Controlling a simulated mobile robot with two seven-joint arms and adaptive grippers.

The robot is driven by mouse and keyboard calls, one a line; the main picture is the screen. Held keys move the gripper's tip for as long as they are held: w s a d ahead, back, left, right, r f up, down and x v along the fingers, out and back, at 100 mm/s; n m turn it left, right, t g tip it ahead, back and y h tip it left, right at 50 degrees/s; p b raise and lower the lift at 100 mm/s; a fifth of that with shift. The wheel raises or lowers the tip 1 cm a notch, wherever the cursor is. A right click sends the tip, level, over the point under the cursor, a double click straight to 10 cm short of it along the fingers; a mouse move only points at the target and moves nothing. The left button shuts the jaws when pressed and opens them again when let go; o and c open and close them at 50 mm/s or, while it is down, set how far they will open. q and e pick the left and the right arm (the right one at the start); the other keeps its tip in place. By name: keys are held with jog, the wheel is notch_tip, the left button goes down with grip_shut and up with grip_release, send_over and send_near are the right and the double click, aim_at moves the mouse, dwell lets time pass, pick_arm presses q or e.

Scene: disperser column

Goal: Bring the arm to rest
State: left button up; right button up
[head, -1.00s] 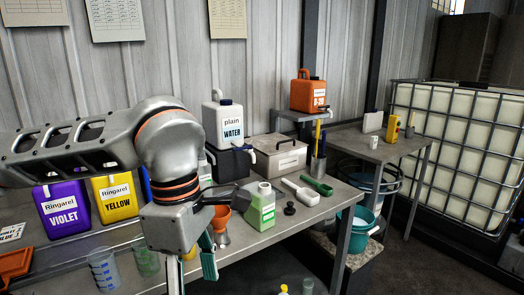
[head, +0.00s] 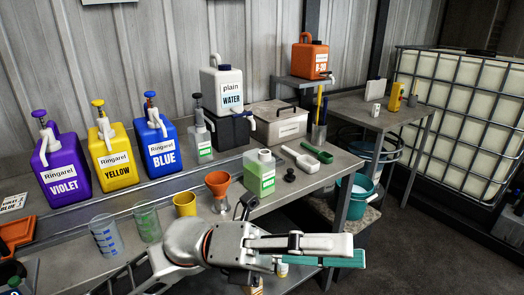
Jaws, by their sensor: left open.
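My left arm comes in low, and its wrist (head: 215,245) is in front of the workbench's near edge. My left gripper (head: 352,253) points to the right, in front of the bench in the lower middle of the head view. Its fingers, one with a green pad, are open and I see nothing held between them. The gripper looks clear of the green-labelled bottle (head: 260,175) and the orange funnel (head: 218,188) behind it. My right gripper is not in view.
A teal bucket (head: 360,190) stands below right. The floor (head: 440,240) at right is clear.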

pick_arm(q)
jog(key=w+a+f+n+t+h, duration=0.1)
jog(key=w+a+f+n+t, duration=0.2)
jog(key=w+n+t, duration=0.5)
jog(key=w+a+f+n+t+h, duration=0.1)
jog(key=w+a+f+n+t, duration=0.35)
jog(key=n+t, duration=0.7)
jog(key=w+a+f+n+t+y, duration=0.2)
jog(key=a+f+n+t+y, duration=0.1)
jog(key=a+f+n+y, duration=0.25)
jog(key=w+a+f+n+t+y, duration=0.25)
jog(key=f+n+y, duration=0.25)
jog(key=f+n, duration=0.25)
jog(key=s+a+f+n+g+y, duration=0.1)
jog(key=s+a+f+n+y, duration=0.15)
jog(key=f, duration=0.55)
jog(key=s+a+f+n+g+y, duration=0.1)
jog(key=a+f+n+y, duration=0.25)
jog(key=f, duration=0.45)
jog(key=s+a+f+n+g+y, duration=0.1)
jog(key=s+a+f+n+g, duration=0.1)
jog(key=s+a+f, duration=0.2)
jog(key=s+a+f+n+g+y, duration=0.2)
jog(key=s+a+f, duration=0.2)
jog(key=s+f, duration=0.5)
notch_tip(320, 180, down, 2)
jog(key=shift+s+a+f+g, duration=0.15)
jog(key=shift+f+g, duration=0.05)
jog(key=shift+g, duration=0.1)
